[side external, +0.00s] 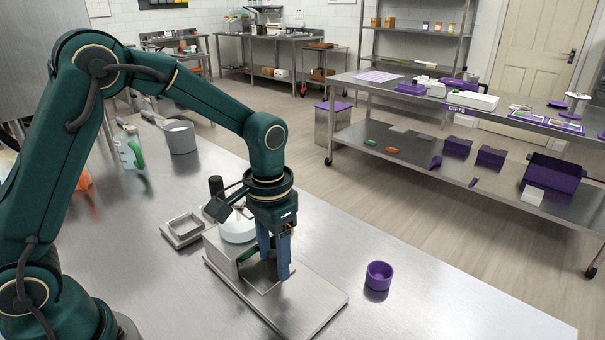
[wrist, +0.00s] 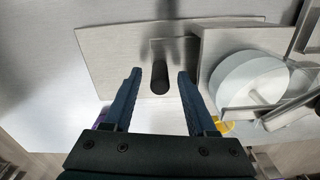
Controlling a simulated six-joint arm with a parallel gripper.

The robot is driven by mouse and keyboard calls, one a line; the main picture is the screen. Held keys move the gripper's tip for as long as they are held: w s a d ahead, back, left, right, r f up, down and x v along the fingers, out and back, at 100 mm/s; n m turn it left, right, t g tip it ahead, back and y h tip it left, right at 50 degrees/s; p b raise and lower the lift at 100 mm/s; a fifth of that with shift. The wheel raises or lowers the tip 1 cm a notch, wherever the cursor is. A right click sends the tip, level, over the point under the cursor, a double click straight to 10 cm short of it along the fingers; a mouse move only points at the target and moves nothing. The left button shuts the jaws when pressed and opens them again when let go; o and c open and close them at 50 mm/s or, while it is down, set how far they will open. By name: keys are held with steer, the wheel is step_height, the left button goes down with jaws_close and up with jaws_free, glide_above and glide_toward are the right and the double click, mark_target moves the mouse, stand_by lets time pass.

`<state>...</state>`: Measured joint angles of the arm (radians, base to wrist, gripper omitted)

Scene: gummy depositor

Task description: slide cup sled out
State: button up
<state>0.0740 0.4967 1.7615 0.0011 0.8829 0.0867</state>
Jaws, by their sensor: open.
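The depositor, a grey metal block with a round white hopper (side external: 238,231), stands on a flat metal baseplate (side external: 310,305). In the wrist view the hopper (wrist: 250,85) is at the right. A dark upright knob (wrist: 160,78) stands in front of the block, near a thin metal plate that looks like the cup sled (wrist: 172,48). My gripper (wrist: 159,72) is open, its blue fingers on either side of the knob, with a visible gap on both sides. In the side view my gripper (side external: 274,266) points down close above the baseplate and hides the knob and much of the sled.
A purple cup (side external: 379,275) stands on the table right of the baseplate. A small metal tray (side external: 183,228) lies left of the depositor. A grey pot (side external: 181,138) and a clear jug (side external: 130,150) stand farther back. The table's right front is clear.

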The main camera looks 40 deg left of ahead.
jaws_close()
stand_by(1.4)
